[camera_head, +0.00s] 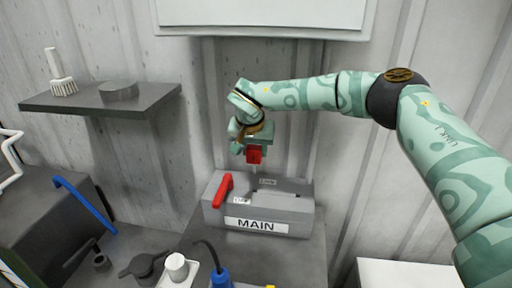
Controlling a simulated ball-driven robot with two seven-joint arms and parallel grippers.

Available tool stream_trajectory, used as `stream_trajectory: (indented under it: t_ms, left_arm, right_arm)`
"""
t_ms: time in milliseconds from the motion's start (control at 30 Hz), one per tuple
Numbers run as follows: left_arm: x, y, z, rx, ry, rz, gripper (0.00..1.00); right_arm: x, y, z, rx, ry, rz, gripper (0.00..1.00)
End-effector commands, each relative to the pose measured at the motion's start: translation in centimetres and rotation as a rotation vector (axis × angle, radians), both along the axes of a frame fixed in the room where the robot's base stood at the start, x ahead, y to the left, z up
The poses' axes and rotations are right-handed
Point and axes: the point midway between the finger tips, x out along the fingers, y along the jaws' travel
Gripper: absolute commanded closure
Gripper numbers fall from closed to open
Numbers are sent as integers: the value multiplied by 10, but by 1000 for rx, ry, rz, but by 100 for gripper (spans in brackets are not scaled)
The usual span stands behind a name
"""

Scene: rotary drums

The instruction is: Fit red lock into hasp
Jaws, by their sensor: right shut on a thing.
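My right gripper (256,146) hangs above the grey box marked MAIN (290,206) and is shut on the red lock (254,155). The lock is held upright, with a thin pale part showing beneath it, apart from or just over the box top; the exact gap is hard to tell. A red handle (223,190) stands on the left of the box top. The hasp is too small to make out for sure; it may be among the small parts on the box top. My left gripper is not in view.
The box stands on a grey bench (292,258). A dark shelf (145,101) at the left holds a brush (63,80) and a round grey tin (119,91). A blue bottle (221,278) and a white-capped item (177,267) stand in front. A panel hangs on the wall above.

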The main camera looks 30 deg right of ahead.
Motion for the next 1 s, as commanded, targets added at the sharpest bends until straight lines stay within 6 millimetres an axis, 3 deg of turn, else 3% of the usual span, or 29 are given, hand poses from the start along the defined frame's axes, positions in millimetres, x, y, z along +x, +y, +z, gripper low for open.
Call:
stream_trajectory:
  t_ms: [233, 400, 700, 1000]
  left_arm:
    - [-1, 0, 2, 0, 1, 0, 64]
    - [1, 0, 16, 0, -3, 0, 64]
    - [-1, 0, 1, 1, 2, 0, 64]
    - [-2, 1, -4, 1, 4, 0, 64]
  right_arm:
    - [0, 0, 1, -1, 0, 2, 85]
    - [-1, 0, 5, -3, 1, 1, 85]
    - [0, 0, -36, -3, 2, 2, 85]
    - [0, 0, -56, -2, 0, 2, 85]
